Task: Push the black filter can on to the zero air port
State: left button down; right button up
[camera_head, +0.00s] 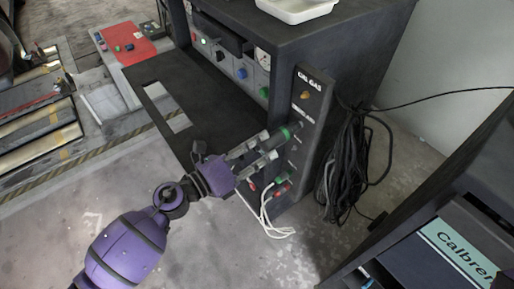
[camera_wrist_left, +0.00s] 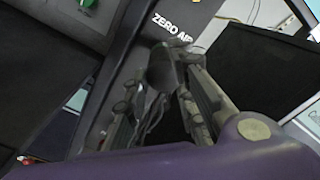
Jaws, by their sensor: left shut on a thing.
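My left gripper (camera_head: 270,146) reaches from the lower left to the front of the narrow dark panel (camera_head: 318,92). In the left wrist view my left gripper (camera_wrist_left: 160,82) is shut on the dark can (camera_wrist_left: 163,66), just below the white "ZERO AIR" lettering (camera_wrist_left: 173,27). The zero air port itself is hidden behind the can, so I cannot tell whether they touch. My right gripper is not in view.
Red and green fittings (camera_head: 282,187) with white tubes (camera_head: 265,215) sit low on the panel. A black cable coil (camera_head: 345,180) hangs on its right. A white tray (camera_head: 297,8) rests on the cabinet top. A dark case (camera_head: 455,245) stands at the lower right.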

pick_arm(q)
jog(key=c, duration=1.4)
grip_release()
jog(key=v, duration=1.2)
